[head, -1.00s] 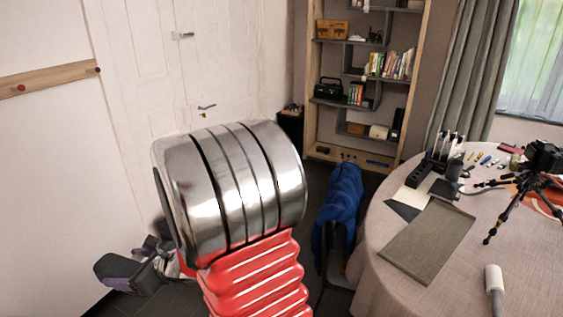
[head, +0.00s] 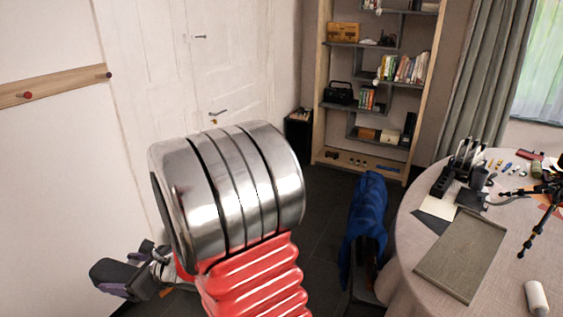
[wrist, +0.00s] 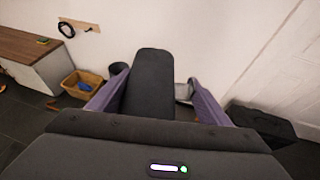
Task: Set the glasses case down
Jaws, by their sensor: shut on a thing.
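The glasses case (wrist: 151,85) is a long, dark grey, rounded block in the middle of the wrist view. My gripper (wrist: 157,90) is shut on it, with a purple-sided finger on each side. In the head view my gripper (head: 125,275) is low at the left, beyond my arm, held out in the air. The case cannot be told apart clearly there. The round table (head: 408,250) stands at the right, well away from my gripper. A grey-brown tray or mat (head: 462,255) lies on it and looks empty.
A blue jacket (head: 368,215) hangs on a chair by the table. A tripod (head: 540,205) and a black rack (head: 462,165) stand on the table. A bookshelf (head: 325,120) is behind. The wrist view shows a basket (wrist: 85,84), a cabinet (wrist: 45,78) and a black bag (wrist: 262,126).

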